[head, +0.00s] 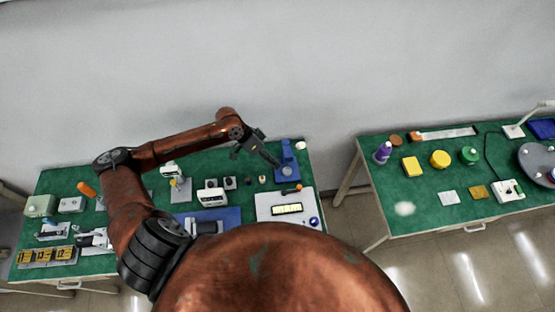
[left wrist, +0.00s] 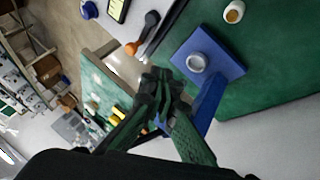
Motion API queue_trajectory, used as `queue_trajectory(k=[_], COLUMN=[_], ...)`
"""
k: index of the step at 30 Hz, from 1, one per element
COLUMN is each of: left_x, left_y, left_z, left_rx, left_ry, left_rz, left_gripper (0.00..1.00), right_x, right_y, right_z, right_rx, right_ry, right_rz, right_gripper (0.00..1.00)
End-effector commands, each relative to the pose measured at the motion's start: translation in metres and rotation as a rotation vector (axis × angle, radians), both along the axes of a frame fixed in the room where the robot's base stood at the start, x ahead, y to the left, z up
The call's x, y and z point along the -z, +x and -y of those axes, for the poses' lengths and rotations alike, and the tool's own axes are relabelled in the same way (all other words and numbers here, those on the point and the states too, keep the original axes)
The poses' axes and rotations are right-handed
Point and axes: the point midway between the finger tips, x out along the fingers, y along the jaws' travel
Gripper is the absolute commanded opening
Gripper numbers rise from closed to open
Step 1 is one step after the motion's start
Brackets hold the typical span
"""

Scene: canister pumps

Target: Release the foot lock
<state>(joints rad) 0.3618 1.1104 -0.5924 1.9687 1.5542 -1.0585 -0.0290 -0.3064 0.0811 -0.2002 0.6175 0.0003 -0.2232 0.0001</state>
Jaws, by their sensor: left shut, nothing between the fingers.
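A blue stand (head: 287,160) is at the right back edge of the left green table. In the left wrist view its flat blue base (left wrist: 226,62) carries a round silver part (left wrist: 196,62), and a blue upright (left wrist: 208,102) rises beside my fingers. I cannot tell which part is the foot lock. My left gripper (head: 274,162) is shut and empty, right beside the stand. In the left wrist view its fingertips (left wrist: 160,84) are together in front of the stand's edge and hide part of it. I cannot tell if they touch it. My right gripper is not in view.
A second green table (head: 430,208) with several objects is at the right, across a gap.

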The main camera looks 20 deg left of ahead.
Motion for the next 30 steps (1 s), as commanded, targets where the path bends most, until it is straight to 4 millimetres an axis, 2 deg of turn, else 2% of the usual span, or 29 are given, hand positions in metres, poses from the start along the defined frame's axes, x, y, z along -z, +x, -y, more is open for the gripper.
queue_trajectory(k=[5,10,14,18,30], left_x=[0.03,0.057,0.053,0.054,0.055], left_y=[0.008,0.011,0.0,-0.007,-0.009], left_z=[0.026,0.045,0.062,0.073,0.076], left_rx=[0.003,0.001,0.004,0.003,-0.001], left_ry=[-0.003,-0.003,-0.002,-0.001,0.0], left_rz=[-0.003,-0.003,0.0,0.0,-0.001], left_gripper=[0.0,0.0,0.0,0.0,0.0], right_x=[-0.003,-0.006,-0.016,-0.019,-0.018], right_y=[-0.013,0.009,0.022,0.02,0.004], right_z=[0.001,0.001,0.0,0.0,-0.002], right_rx=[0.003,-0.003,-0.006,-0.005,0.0], right_ry=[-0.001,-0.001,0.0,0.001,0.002], right_rz=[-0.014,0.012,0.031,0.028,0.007], right_gripper=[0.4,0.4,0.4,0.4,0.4])
